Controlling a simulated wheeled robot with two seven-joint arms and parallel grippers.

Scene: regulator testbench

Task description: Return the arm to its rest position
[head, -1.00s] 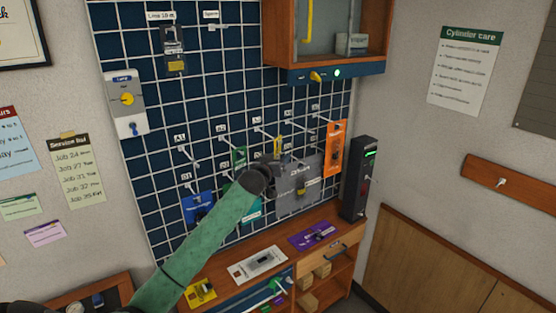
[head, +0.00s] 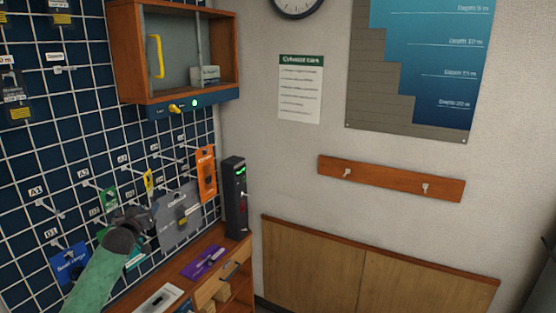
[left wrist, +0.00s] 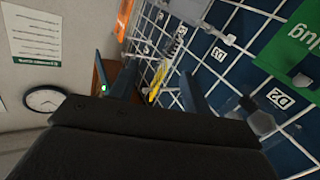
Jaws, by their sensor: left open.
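My left arm reaches in from the lower left in the head view, in a green sleeve with a dark wrist. My left gripper (head: 146,214) is in front of the grid pegboard (head: 62,128), close by the grey card (head: 180,220). In the left wrist view its two dark fingers (left wrist: 158,88) stand apart, with no held object visible between them. A yellow tag (left wrist: 156,84) shows in the gap, and seems to hang on the board behind. My right gripper is in neither view.
Pegs hold a blue card (head: 70,264), a green card (head: 109,198) and an orange card (head: 206,173). A wooden cabinet (head: 178,8) hangs above. A black post device (head: 235,200) stands on the bench (head: 213,285). Wall hooks (head: 390,180) are at right.

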